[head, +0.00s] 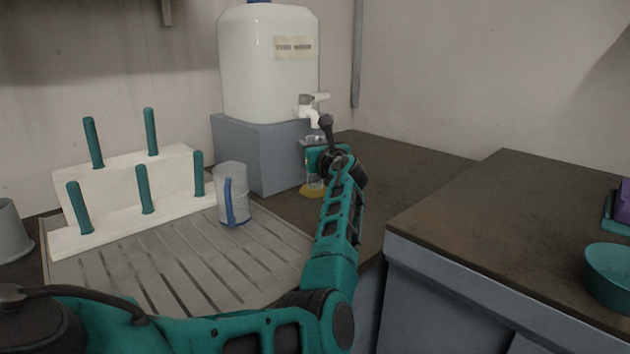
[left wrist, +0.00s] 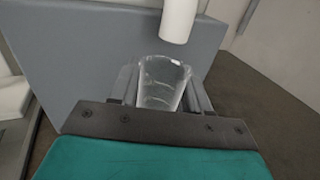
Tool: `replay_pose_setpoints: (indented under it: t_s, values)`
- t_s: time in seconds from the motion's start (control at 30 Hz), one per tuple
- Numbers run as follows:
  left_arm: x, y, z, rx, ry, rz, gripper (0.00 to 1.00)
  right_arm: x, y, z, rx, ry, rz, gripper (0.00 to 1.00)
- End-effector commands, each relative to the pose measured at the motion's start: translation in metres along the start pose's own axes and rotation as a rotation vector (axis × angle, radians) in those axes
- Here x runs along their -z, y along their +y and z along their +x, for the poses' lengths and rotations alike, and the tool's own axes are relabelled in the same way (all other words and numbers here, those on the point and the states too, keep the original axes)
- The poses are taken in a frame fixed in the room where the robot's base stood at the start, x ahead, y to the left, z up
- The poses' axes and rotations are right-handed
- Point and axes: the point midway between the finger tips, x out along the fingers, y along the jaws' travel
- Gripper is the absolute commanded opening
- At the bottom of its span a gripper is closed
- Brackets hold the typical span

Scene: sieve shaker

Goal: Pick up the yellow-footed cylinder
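The yellow-footed cylinder is clear, with a yellow foot (head: 312,190) that shows at the dark counter beside the grey block, below the tap. It looks upright. My left gripper (head: 314,157) is at its upper part and hides some of it. In the left wrist view the clear cylinder (left wrist: 163,84) fills the gap between the fingers of my left gripper (left wrist: 165,92), which look closed against its sides. The foot is hidden there. My right gripper is not in view.
A white water tank (head: 268,75) stands on a grey block (head: 262,155); its white tap (head: 313,105) hangs close above my gripper, also in the left wrist view (left wrist: 180,18).

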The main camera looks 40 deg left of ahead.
Motion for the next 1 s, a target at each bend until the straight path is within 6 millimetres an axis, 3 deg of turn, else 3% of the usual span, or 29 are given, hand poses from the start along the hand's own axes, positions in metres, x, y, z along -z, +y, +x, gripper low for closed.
replay_pose_setpoints:
  t_s: [0.43,1.0]
  values:
    - [0.0006,-0.0003,-0.0005,0.000,0.001,0.000,0.00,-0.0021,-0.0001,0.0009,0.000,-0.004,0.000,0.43]
    - [-0.0026,0.0009,0.0007,0.001,-0.001,0.000,0.00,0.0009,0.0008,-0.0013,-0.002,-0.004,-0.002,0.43]
